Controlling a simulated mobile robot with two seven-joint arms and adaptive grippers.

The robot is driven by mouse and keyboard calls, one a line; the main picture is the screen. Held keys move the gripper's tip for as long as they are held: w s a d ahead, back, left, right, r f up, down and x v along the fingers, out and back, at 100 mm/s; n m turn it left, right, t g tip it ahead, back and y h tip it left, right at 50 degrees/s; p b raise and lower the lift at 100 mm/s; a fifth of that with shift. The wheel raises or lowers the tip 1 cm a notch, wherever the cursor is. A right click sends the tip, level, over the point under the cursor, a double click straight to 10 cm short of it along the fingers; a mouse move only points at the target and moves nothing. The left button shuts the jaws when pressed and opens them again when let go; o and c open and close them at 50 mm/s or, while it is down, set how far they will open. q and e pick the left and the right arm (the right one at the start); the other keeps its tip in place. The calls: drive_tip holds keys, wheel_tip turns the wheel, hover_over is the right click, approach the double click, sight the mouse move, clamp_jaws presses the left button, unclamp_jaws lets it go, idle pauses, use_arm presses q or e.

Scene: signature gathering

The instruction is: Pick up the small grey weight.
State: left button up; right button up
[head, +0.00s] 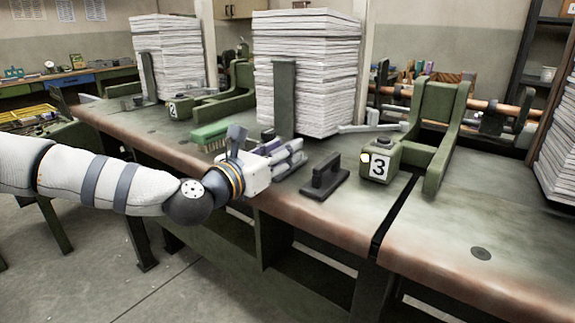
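A small dark grey block with a raised handle (325,178) sits upright on the bench near its front edge; it looks like the weight. My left gripper (297,157) is over the bench front, just left of the block, with its fingers pointing right toward it. A gap shows between the fingertips and the block. The fingers lie close together in this view, and I cannot tell how far apart they are. My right gripper is out of view.
A green-backed brush (211,131) lies left of my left gripper. A tall paper stack (307,70) stands behind the gripper, with a green upright plate (284,98) before it. A green press marked 3 (380,167) stands right of the block. The bench front (470,215) at right is clear.

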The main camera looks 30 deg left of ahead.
use_arm(q)
drive_tip(key=shift+w+f, duration=0.1)
drive_tip(key=shift+w, duration=0.4)
clamp_jaws()
